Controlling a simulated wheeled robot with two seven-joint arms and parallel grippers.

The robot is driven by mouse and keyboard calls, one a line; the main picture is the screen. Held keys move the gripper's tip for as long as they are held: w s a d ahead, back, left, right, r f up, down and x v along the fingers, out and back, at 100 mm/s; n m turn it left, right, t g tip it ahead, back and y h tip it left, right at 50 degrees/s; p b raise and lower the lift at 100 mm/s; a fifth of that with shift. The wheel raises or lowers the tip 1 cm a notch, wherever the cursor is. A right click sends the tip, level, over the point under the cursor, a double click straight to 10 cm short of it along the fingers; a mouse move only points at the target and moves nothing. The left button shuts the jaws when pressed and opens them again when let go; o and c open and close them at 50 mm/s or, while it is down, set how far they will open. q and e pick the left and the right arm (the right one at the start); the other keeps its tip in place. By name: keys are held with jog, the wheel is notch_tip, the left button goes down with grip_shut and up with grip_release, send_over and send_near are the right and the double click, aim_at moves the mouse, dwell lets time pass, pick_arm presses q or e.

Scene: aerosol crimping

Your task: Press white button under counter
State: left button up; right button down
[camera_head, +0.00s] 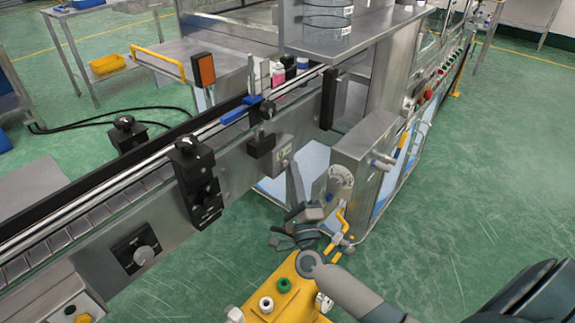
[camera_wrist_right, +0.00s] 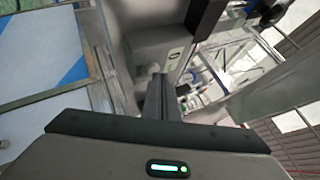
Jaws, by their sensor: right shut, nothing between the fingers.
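A yellow box (camera_head: 290,303) at the bottom middle of the head view carries a white round button (camera_head: 266,304), a green button (camera_head: 284,285) and another white one (camera_head: 235,314) near the frame's lower edge. I cannot tell which button the task means. My right gripper (camera_head: 292,172) reaches up beyond the yellow box, beside the conveyor's side and the grey valve housing. It is shut and empty. My left gripper is not in view.
A conveyor (camera_head: 85,225) with black knob units (camera_head: 195,170) runs along the left. A metal housing (camera_head: 355,160) with a gauge and yellow pipe stands close to my right gripper. Green floor (camera_head: 480,200) is open on the right.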

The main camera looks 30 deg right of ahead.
jog(key=shift+s, duration=0.1)
jog(key=shift+s+d, duration=0.35)
jog(key=shift+s, duration=0.3)
jog(key=s, duration=0.1)
jog(key=s+d, duration=0.1)
jog(key=s, duration=0.1)
jog(key=s+d+p, duration=0.1)
jog(key=shift+s, duration=0.3)
jog(key=shift+a, duration=0.1)
dwell(0.9)
